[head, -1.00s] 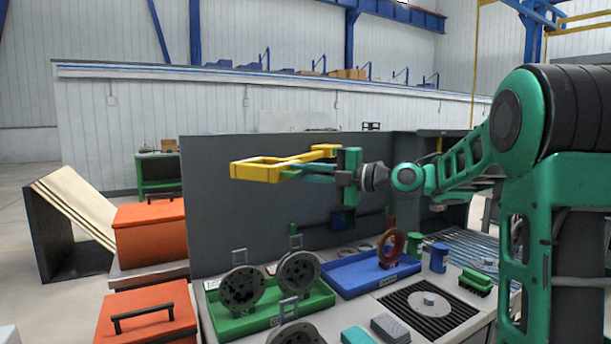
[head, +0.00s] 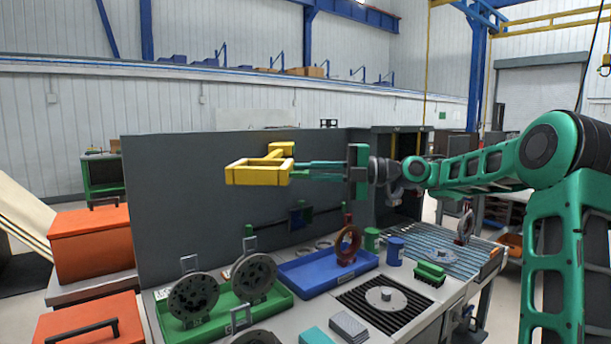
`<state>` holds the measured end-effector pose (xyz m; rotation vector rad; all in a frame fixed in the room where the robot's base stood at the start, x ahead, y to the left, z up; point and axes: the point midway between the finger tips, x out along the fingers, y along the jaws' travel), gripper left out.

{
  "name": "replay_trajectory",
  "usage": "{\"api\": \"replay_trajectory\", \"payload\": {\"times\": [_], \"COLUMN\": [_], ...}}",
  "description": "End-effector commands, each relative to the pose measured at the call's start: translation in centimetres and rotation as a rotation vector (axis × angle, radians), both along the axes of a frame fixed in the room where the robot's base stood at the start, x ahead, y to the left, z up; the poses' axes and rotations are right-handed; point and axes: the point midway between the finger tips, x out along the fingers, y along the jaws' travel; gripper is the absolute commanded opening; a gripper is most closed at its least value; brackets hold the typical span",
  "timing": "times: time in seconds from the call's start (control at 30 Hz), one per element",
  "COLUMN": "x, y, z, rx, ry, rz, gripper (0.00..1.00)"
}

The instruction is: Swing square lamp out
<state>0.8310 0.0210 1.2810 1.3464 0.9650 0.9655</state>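The square lamp (head: 240,179) is a yellow, open square frame on a short yellow arm (head: 281,149). It shows in the head view in front of the upper part of the grey panel, at the centre left. My gripper (head: 296,173) points left, level with the lamp. Its green fingers reach the right side of the yellow frame. Whether they touch or grip it, and how far apart they are, I cannot tell from this angle.
Below, the bench holds a green tray (head: 268,311) with grey discs, a blue tray (head: 318,278) with a brown ring (head: 348,244), and a black grate (head: 362,312). The grey panel (head: 180,220) stands behind. Orange boxes (head: 92,243) stand at left. Air above the bench is mostly clear.

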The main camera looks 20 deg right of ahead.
Motion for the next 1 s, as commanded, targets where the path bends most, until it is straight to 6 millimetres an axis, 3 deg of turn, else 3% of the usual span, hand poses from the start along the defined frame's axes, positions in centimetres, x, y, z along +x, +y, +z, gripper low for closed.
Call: {"api": "replay_trajectory", "payload": {"times": [0.47,0.5,0.57,0.83,1.0], "x": [0.30,0.31,0.27,0.10,-0.17], "y": [-1.14,-1.14,-1.03,-0.51,-1.17], "z": [-0.44,-0.44,-0.39,-0.20,-0.14], "rx": [-0.005,-0.005,-0.004,-0.002,-0.001], "ry": [0.007,0.007,0.007,0.003,0.003], "rz": [-0.011,-0.012,-0.009,0.000,0.001], "gripper": [0.00,0.16,0.28,0.28,0.28]}}
